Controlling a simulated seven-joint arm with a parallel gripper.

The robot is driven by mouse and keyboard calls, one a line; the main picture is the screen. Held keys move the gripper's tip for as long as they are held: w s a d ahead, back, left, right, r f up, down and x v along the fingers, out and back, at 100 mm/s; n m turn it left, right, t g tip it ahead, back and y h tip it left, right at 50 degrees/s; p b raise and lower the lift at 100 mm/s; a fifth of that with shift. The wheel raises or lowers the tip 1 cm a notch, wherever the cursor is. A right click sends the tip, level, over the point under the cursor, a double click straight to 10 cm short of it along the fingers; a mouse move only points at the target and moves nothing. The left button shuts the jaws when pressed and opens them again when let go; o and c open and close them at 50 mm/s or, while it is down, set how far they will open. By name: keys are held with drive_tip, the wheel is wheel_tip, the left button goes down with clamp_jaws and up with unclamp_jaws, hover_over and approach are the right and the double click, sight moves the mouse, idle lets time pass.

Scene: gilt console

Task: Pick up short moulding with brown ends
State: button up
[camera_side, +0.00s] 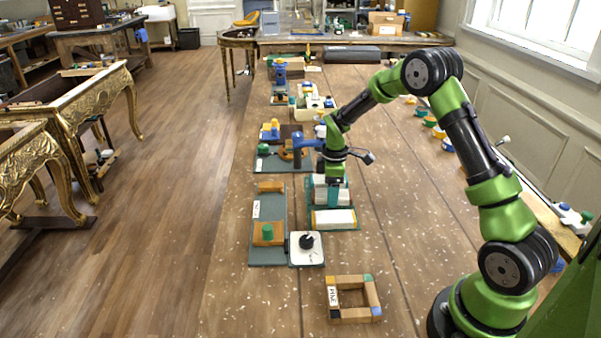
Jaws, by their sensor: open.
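My gripper (334,178) hangs at the end of the green arm, pointing down just above the teal rack (345,226) with pale bars in it. Its jaws are open, and I see nothing held between them. The fingers are small here and partly merge with the rack. I cannot pick out for sure a short moulding with brown ends. A short orange-brown wooden piece (271,186) lies at the far end of the grey-green board, left of my gripper. A square frame of wooden strips (372,292) with coloured corners lies at the front of the table.
A white plate with a black knob (306,248) sits beside a wooden block with a green knob (267,238). A blue clamp-like tool (304,146) stands close left of my gripper. Bare tabletop (240,305) lies at the front left.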

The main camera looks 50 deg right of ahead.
drive_tip(key=c, duration=0.8)
drive_tip(key=shift+r, duration=0.1)
